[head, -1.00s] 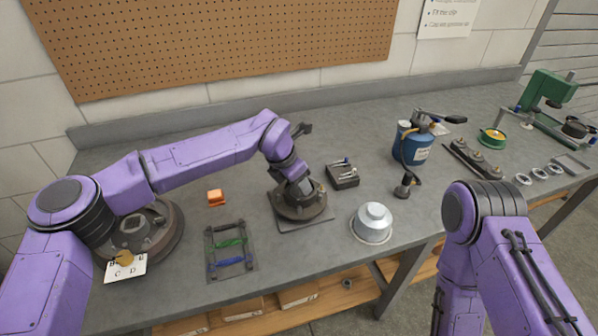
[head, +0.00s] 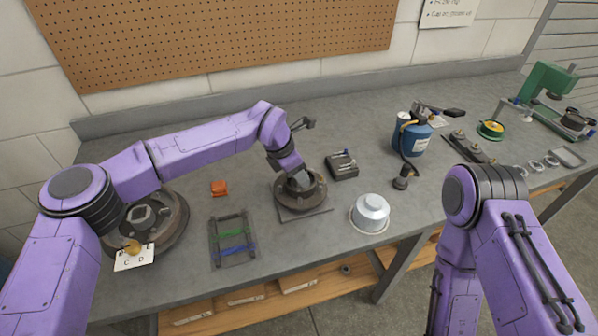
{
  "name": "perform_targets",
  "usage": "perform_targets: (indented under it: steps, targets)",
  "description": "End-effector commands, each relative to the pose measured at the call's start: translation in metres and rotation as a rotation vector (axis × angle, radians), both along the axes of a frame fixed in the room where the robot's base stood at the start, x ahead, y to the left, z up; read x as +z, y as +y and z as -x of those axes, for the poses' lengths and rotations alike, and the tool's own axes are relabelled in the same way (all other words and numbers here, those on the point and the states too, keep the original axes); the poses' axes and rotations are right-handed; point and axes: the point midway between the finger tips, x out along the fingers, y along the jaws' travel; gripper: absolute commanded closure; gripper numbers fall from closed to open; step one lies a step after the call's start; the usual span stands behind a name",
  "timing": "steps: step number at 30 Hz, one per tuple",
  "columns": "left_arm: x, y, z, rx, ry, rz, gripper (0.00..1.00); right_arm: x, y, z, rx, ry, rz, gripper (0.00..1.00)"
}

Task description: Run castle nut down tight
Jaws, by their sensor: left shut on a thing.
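The dark round hub (head: 288,196) stands on a flat plate on the bench, left of the middle. My left arm reaches in from the left. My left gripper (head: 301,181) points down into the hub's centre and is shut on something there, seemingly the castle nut. The nut itself is hidden by the gripper and the hub, so its seating cannot be seen. My right arm shows at the right, but its gripper is out of view.
Right of the hub are a dark tray of small parts (head: 342,165), a silver cap (head: 371,209) and a blue canister (head: 411,134). A larger round hub with a lettered card (head: 134,258) is beneath my left arm.

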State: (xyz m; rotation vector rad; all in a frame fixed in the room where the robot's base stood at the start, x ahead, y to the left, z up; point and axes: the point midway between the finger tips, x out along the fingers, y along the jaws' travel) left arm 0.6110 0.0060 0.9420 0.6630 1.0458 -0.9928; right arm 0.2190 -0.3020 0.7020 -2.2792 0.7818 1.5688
Motion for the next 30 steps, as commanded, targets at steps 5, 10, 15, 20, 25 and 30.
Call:
perform_targets:
  steps: [5,10,15,20,25,30]
  targets:
    - [0.002,0.0,-0.001,0.001,-0.005,0.001,0.46,0.0,0.0,0.0,0.0,0.0,0.0,0.57]
    - [0.002,0.0,-0.001,0.0,-0.004,0.0,0.46,0.0,0.0,0.0,0.0,0.0,0.0,0.57]
    - [0.02,0.008,0.002,0.002,-0.008,0.001,0.46,-0.009,0.0,0.0,0.0,0.0,0.0,0.57]
    - [0.056,0.022,0.008,0.001,-0.01,0.001,0.46,-0.019,0.0,0.0,0.0,0.0,0.0,0.57]
    - [0.087,0.033,0.014,0.003,-0.008,0.001,0.46,-0.025,0.0,0.0,0.0,0.0,0.0,0.57]
    - [0.099,0.037,0.016,0.0,-0.004,0.001,0.46,-0.026,0.0,0.0,0.0,0.0,0.0,0.57]
